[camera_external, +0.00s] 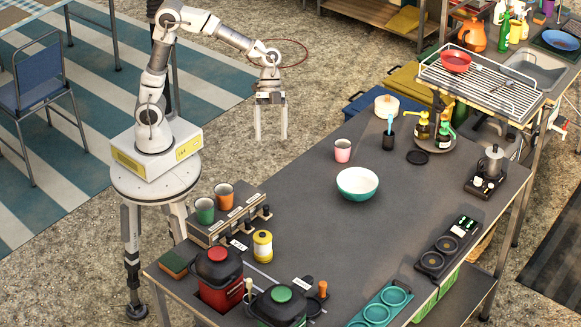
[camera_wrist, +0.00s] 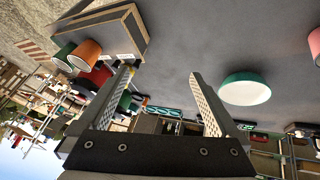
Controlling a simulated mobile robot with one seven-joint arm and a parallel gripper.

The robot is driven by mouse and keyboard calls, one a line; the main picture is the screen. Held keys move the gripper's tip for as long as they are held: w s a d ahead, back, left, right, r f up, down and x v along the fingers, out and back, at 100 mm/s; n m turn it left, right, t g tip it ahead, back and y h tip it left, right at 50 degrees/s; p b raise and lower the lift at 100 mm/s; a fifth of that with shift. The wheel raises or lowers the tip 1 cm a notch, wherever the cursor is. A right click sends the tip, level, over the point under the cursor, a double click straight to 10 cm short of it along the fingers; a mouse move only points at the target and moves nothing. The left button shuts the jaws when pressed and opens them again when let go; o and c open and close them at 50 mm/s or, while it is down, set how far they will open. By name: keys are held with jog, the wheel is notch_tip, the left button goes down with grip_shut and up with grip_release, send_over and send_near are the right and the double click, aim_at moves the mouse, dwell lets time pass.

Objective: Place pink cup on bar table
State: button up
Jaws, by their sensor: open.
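The pink cup (camera_external: 343,150) stands upright on the dark grey bar table (camera_external: 310,220), near its far left edge and beside a teal bowl. In the wrist view a pink cup (camera_wrist: 315,46) shows partly at the right edge, cut off by the frame. My gripper (camera_external: 271,138) hangs pointing down beyond the table's left edge, to the left of the pink cup and apart from it. Its two fingers are spread with nothing between them. In the wrist view my gripper (camera_wrist: 163,75) is also open and empty.
A teal bowl (camera_external: 357,184) stands right of the cup. Green (camera_external: 205,210) and orange (camera_external: 224,196) cups stand on a raised rack (camera_external: 228,220) at the left. A black holder (camera_external: 388,141) and a bottle tray (camera_external: 432,143) are behind. The table's middle is clear.

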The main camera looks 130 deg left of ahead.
jog(key=s+d+r+n+y, duration=0.2)
jog(key=s+d, duration=0.5)
jog(key=s, duration=0.2)
jog(key=s+d+r+n+t+y, duration=0.1)
jog(key=s+d+r+n+y, duration=0.1)
jog(key=s+d, duration=0.6)
jog(key=shift+s+r+y, duration=0.4)
jog(key=shift+s+r, duration=0.05)
jog(key=shift+s, duration=0.15)
